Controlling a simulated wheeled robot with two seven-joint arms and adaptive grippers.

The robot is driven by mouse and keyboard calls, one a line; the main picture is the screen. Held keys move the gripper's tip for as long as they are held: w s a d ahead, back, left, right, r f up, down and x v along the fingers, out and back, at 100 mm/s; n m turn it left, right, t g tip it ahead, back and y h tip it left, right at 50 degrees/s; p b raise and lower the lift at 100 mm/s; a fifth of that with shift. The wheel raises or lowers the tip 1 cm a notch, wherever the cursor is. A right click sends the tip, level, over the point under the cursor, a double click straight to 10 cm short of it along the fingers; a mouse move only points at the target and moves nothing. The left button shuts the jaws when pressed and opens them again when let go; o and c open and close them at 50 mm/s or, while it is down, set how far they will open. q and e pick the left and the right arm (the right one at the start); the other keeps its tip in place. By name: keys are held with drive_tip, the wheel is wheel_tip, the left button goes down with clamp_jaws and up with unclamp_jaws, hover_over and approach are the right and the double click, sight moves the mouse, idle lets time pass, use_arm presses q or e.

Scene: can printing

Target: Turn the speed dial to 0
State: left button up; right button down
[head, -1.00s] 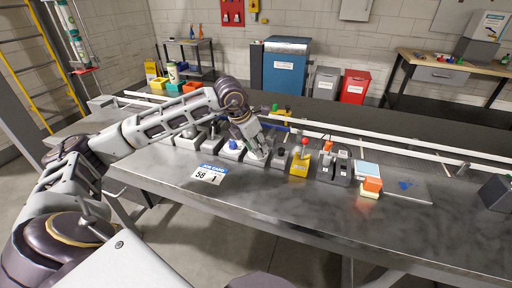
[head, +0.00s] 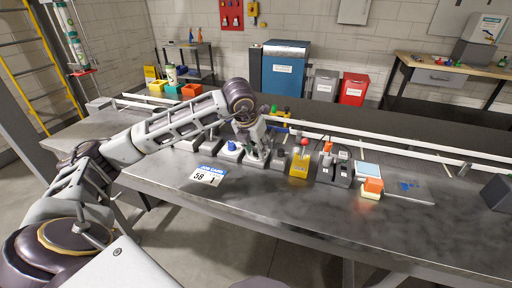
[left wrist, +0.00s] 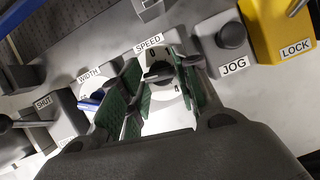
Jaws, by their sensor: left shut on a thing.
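The speed dial (left wrist: 158,74) is a dark knob on a white round face in the left wrist view. The label SPEED (left wrist: 148,43) is above it, with a 0 mark just below the label. Another mark is at the lower right of the face, too small to read surely. My left gripper (left wrist: 160,88) is shut on the dial, with green-padded fingers on both sides of it. The exact pointer direction is hard to tell. In the head view, my left gripper (head: 256,157) comes down over the dial's box and hides the dial. My right gripper is not in view.
The WIDTH box with a blue knob (head: 231,146) stands left of the dial. The JOG box (head: 278,158) and the yellow LOCK box (head: 299,165) stand to its right. A job card (head: 207,175) lies in front. The bench front (head: 280,210) is clear.

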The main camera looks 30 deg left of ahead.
use_arm(q)
drive_tip(key=o, duration=1)
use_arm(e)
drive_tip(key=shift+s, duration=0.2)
use_arm(q)
drive_tip(key=shift+v, duration=6)
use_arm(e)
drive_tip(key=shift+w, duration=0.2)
use_arm(q)
drive_tip(key=shift+w+r, duration=0.1)
drive_tip(key=shift+r, duration=0.05)
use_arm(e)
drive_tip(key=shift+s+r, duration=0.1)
use_arm(q)
drive_tip(key=shift+r+p, duration=10.85)
drive_tip(key=shift+p, duration=0.1)
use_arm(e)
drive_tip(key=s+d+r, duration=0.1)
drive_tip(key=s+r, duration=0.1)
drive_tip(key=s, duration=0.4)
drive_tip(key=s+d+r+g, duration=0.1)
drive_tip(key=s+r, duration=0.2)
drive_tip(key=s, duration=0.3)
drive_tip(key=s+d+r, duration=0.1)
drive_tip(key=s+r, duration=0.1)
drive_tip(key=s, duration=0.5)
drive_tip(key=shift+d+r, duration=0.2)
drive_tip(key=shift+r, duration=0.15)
